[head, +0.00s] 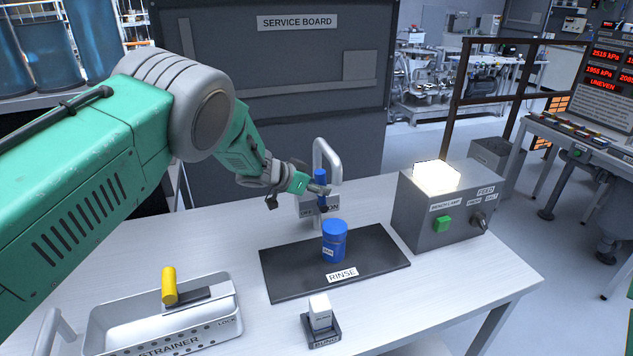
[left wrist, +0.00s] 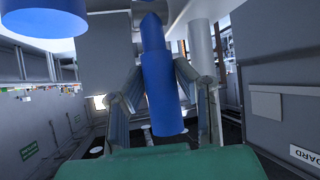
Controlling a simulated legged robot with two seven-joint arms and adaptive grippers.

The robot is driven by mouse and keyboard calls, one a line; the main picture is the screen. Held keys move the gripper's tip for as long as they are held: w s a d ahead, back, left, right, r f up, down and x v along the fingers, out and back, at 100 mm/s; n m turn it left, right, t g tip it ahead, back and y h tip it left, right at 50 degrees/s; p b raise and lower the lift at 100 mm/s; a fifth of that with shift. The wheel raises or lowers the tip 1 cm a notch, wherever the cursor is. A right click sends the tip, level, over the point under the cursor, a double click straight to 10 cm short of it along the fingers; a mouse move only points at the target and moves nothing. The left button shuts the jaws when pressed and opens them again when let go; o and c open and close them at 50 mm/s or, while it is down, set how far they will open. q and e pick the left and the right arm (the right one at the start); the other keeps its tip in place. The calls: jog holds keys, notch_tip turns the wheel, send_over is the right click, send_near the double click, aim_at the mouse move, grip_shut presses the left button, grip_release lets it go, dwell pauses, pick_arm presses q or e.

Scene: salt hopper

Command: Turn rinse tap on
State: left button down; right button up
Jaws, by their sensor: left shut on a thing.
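The rinse tap is a grey curved spout (head: 332,155) on a grey base with a partly hidden label, at the back of the table. Its blue lever (head: 321,175) stands roughly upright in front of the spout. My left gripper (head: 319,189) is shut on the blue lever. In the left wrist view the lever (left wrist: 160,85) runs between the two fingers (left wrist: 160,95). A blue cup (head: 334,242) stands on the black mat labelled RINSE (head: 285,282), in front of the tap. My right gripper is not in view.
A grey box (head: 412,217) with a lit lamp, green button and knob stands at the right. A strainer tray (head: 105,318) with a yellow handle is at the front left. A small white block (head: 320,312) sits in a dark holder at the front. A service board (head: 290,60) stands behind.

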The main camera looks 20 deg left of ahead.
pick_arm(q)
jog(key=shift+w+d+r, duration=0.1)
jog(key=shift+w+r, duration=0.05)
jog(key=shift+r, duration=0.05)
jog(key=c, duration=1.3)
grip_release()
jog(key=shift+w+d+f, duration=0.15)
jog(key=shift+w+f, duration=0.05)
jog(key=shift+f, duration=0.05)
jog(key=shift+s, duration=0.1)
jog(key=shift+s+a+r, duration=0.35)
jog(key=shift+a+r, duration=0.05)
jog(key=shift+a, duration=0.1)
jog(key=shift+v, duration=3.2)
jog(key=shift+d, duration=0.1)
